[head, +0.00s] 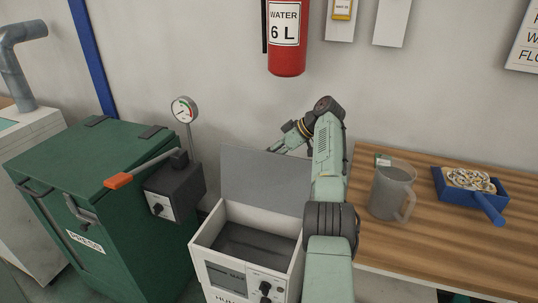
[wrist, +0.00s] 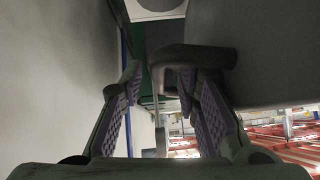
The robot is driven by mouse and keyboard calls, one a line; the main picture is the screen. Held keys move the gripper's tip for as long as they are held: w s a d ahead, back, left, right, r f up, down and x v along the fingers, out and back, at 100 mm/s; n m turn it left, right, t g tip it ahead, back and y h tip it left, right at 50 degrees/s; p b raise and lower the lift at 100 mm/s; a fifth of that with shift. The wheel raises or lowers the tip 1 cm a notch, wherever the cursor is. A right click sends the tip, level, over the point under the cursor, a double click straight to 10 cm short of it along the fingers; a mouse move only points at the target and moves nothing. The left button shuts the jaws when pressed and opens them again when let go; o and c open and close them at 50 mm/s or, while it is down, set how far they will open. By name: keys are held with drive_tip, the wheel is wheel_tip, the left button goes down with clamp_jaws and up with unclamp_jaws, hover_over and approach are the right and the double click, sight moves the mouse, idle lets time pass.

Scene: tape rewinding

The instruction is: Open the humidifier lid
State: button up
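The humidifier (head: 228,279) is a white box with a dark display and knobs on its front. Its grey lid (head: 265,178) stands raised, roughly upright at the back edge, and the box's dark inside shows. A dark rounded bar, seemingly the lid's handle (wrist: 196,56), juts from a grey panel by the right fingertip. I cannot tell whether they touch.
A green press (head: 88,190) with an orange-tipped lever and a gauge (head: 184,110) stands at left. A wooden table (head: 440,235) at right bears a grey jug (head: 391,190) and a blue tray (head: 463,199). A fire extinguisher (head: 287,38) hangs on the wall.

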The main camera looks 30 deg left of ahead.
drive_tip(key=v, duration=1.1)
drive_tip(key=shift+r, duration=0.1)
